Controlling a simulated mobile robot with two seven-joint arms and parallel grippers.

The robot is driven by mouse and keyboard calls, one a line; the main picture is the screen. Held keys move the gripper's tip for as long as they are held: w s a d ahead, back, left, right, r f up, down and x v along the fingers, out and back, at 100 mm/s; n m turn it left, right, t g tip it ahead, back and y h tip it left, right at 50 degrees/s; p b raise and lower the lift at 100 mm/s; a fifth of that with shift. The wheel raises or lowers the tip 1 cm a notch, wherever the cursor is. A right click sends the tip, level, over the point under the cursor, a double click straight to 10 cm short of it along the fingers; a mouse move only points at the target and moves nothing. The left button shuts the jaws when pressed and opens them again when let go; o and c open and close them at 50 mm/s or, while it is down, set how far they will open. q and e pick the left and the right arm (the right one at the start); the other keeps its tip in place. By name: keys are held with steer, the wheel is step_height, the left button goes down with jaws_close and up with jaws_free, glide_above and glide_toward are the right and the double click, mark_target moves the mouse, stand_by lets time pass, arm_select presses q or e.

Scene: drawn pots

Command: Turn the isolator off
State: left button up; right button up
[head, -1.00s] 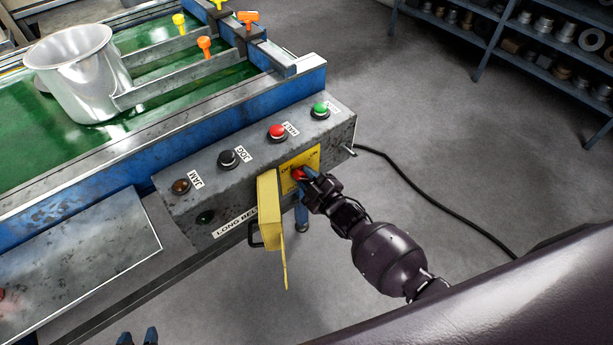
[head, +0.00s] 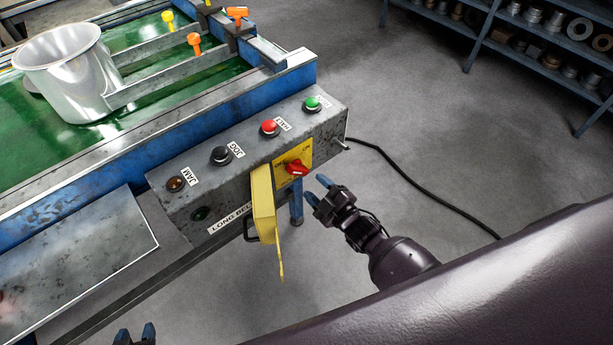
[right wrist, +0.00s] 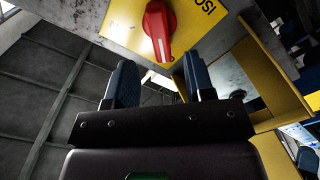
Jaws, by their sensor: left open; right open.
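The isolator is a red rotary knob (head: 297,168) on a yellow plate (head: 308,151) at the right end of the grey control box (head: 225,176). The knob also shows large in the right wrist view (right wrist: 159,31), beyond my fingertips. The plate's lettering is too small or cut off to read the setting. A yellow cover (head: 262,203) hangs open just left of the plate. My right gripper (head: 317,189) is open and empty, just right of and below the knob, apart from it. My left gripper (head: 136,334) is open and empty at the bottom edge, well away from the box.
The box carries a green button (head: 312,103), a red button (head: 269,126), a black knob (head: 221,155) and a brown lamp (head: 175,184). A metal pot (head: 66,75) stands on the green belt behind. A black cable (head: 417,189) crosses the open floor at right.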

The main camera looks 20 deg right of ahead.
steer(key=v, duration=0.3)
steer(key=shift+s+d, duration=0.1)
steer(key=shift+s, duration=0.25)
steer(key=shift+f, duration=0.1)
